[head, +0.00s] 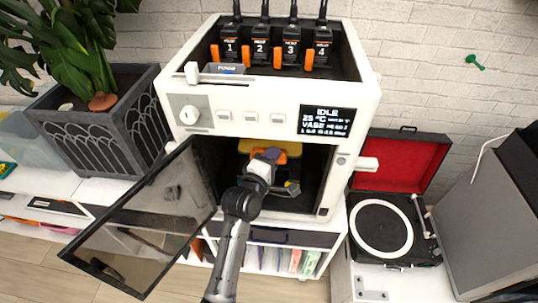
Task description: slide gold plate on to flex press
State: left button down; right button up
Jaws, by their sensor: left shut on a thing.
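A white box-shaped machine (270,103) with a small "IDLE" screen stands against the wall, its dark glass door (150,220) swung open to the left. My left arm reaches into its dark chamber from below. My left gripper (266,160) is inside, shut at the front edge of the gold plate (291,148), which shows as a yellow-gold strip. The fingertips and the grip are partly hidden by the gripper's own body. Small orange and purple-grey parts show by the fingertips. My right gripper is not in view.
Numbered black bottles (262,48) stand in the machine's top. A plant in a dark planter (95,125) is at left. A record player (385,225) with its red-lined lid up and a grey box (490,200) stand at right. The open door takes up the front left.

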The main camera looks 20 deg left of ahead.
pick_arm(q)
jog(key=shift+a, duration=0.1)
jog(key=shift+f+b, duration=0.6)
jog(key=shift+f, duration=4.35)
jog(key=c, duration=1)
grip_release()
